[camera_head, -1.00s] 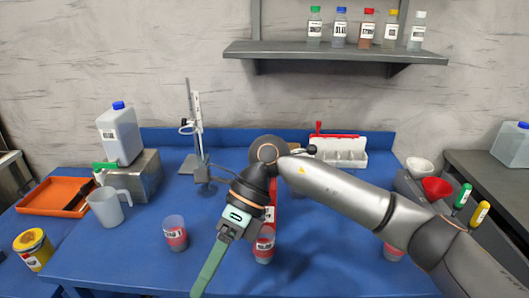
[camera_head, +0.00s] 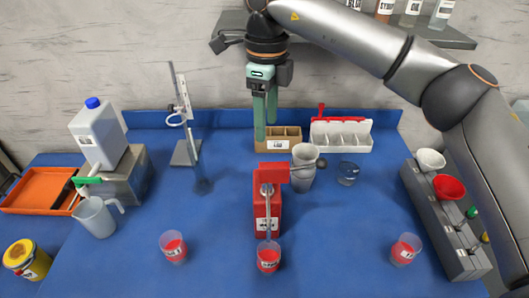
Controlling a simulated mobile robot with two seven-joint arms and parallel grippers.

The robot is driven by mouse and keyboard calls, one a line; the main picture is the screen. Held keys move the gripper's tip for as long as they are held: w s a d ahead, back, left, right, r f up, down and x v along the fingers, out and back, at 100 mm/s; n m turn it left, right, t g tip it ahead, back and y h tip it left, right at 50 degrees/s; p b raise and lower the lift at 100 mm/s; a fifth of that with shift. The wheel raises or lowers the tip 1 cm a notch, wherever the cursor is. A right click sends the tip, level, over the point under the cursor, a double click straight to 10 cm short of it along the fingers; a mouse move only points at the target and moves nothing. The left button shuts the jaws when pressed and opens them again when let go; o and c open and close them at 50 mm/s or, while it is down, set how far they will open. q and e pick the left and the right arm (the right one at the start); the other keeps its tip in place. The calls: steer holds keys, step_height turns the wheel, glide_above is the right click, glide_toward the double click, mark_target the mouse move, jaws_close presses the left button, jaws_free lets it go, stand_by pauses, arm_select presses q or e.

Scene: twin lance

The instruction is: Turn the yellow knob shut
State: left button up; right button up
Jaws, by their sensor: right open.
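I cannot make out a clear yellow knob. A small yellow piece (camera_head: 485,238) shows at the right edge beside a green one (camera_head: 471,213), close to my arm and partly cut from sight. My right gripper (camera_head: 265,126) is open and empty, fingers pointing down, in front of the wall by the wooden box (camera_head: 278,144) at the back of the blue table. It is far from the yellow piece. My left gripper is not in view.
A red canister (camera_head: 262,208) stands mid-table behind a cup (camera_head: 269,260); a grey jug (camera_head: 302,172) is beside it. A white container (camera_head: 98,138) with a green tap stands on a steel block, above a pitcher (camera_head: 97,217). A yellow-lidded jar (camera_head: 27,260) is at left.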

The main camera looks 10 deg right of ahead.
step_height(320, 180, down, 11)
steer(key=shift+s+f+p, duration=0.1)
steer(key=shift+p, duration=0.6)
steer(key=shift+c, duration=0.4)
jaws_close()
